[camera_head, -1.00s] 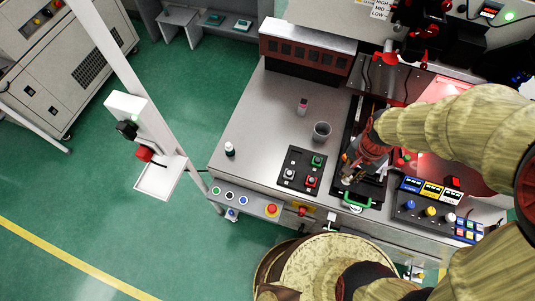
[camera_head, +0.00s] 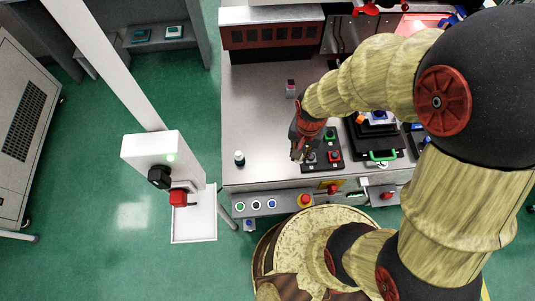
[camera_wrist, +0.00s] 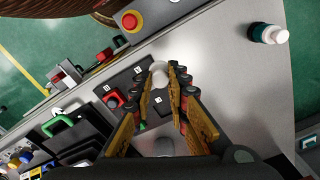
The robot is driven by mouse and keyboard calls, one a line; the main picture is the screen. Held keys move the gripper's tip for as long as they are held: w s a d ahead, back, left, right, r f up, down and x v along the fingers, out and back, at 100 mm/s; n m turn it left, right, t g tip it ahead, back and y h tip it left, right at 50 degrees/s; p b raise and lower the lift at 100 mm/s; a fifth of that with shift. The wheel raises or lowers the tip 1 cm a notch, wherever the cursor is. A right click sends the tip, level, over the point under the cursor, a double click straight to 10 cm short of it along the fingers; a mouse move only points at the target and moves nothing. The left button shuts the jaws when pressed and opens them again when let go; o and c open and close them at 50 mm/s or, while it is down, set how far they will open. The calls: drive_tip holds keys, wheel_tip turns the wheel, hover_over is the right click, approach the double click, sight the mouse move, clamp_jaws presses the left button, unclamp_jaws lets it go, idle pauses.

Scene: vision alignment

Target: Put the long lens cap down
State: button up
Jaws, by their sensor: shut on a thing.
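My gripper (camera_head: 298,154) hangs over the metal bench, by the left edge of the black button panel (camera_head: 333,163). In the wrist view its yellow fingers (camera_wrist: 160,84) are closed around a pale, rounded piece, the long lens cap (camera_wrist: 160,70), held at the fingertips. The fingers hide part of the cap, and it is too small to make out in the head view. A gap between cap and bench cannot be judged clearly.
A small pink-and-white item (camera_head: 291,87) stands farther back. A green-handled black fixture (camera_head: 381,155) lies right.

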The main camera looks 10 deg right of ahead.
drive_tip(key=w+a+f+b, duration=0.2)
drive_tip(key=w+a+f, duration=0.1)
drive_tip(key=w+a, duration=0.15)
drive_tip(key=b, duration=0.2)
hover_over(271, 157)
drive_tip(key=f, duration=0.4)
drive_tip(key=shift+s+d+f, duration=0.2)
drive_tip(key=shift+d+f, duration=0.1)
drive_tip(key=shift+f, duration=0.1)
drive_tip(key=shift+a+f, duration=0.1)
drive_tip(key=shift+f, duration=0.1)
drive_tip(key=shift+w+a+f+b, duration=0.15)
drive_tip(key=shift+f+b, duration=0.4)
drive_tip(key=shift+f, duration=0.35)
drive_tip(key=shift+w+a+f+b, duration=0.1)
drive_tip(key=shift+f+b, duration=0.45)
drive_tip(key=shift+f, duration=0.3)
drive_tip(key=shift+f, duration=0.15)
drive_tip(key=o, duration=0.7)
